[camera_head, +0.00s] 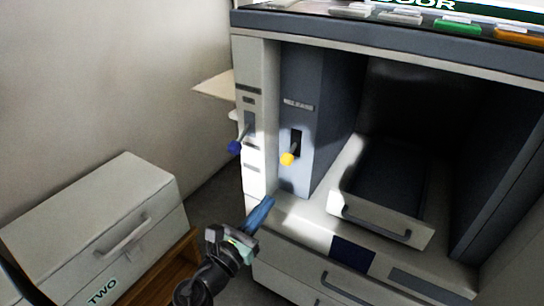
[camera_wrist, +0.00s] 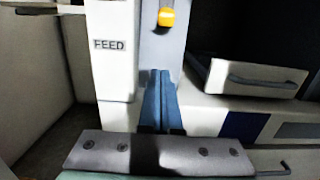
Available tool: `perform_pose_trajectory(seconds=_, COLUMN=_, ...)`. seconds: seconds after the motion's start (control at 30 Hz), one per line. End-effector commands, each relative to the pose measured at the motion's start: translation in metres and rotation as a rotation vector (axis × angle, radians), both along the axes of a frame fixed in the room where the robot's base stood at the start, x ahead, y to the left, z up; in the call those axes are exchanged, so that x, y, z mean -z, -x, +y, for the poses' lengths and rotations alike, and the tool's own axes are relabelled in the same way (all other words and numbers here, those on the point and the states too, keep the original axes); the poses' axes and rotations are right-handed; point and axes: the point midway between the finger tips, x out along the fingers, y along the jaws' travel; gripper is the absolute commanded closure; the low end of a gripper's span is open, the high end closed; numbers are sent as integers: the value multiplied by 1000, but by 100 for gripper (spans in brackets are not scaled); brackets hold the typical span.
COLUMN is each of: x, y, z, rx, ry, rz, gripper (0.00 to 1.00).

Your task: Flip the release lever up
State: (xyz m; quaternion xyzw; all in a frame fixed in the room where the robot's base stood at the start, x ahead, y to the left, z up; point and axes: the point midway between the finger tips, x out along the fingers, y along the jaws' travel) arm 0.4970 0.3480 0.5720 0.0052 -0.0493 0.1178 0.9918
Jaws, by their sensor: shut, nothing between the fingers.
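A lever with a yellow knob (camera_head: 288,158) sticks out of a dark slot in the grey-blue recessed panel, its knob at the slot's lower end. The knob also shows at the top of the wrist view (camera_wrist: 166,17). A second lever with a blue knob (camera_head: 234,147) is on the narrow white front panel to its left. A label reading FEED (camera_wrist: 109,44) is on the white panel.
An open pale drawer (camera_head: 385,226) with a dark handle juts out right of the levers. A closed drawer (camera_head: 300,272) is below. A white box marked TWO (camera_head: 95,215) stands on a wooden support at left. Coloured items line the cabinet top.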

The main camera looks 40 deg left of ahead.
Motion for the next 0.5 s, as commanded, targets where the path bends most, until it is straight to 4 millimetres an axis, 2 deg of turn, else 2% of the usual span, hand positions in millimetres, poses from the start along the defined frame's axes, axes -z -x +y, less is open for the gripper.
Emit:
perform_pose_trajectory(seconds=0.4, x=-5, y=-79, z=19, rx=3, ry=-3, rz=-3, gripper=100)
perform_pose_trajectory(seconds=0.47, x=-7, y=-90, z=21, rx=2, ry=-4, rz=-2, gripper=100)
perform_pose_trajectory(seconds=0.5, x=-16, y=-86, z=21, rx=-1, ry=-5, rz=-2, gripper=100)
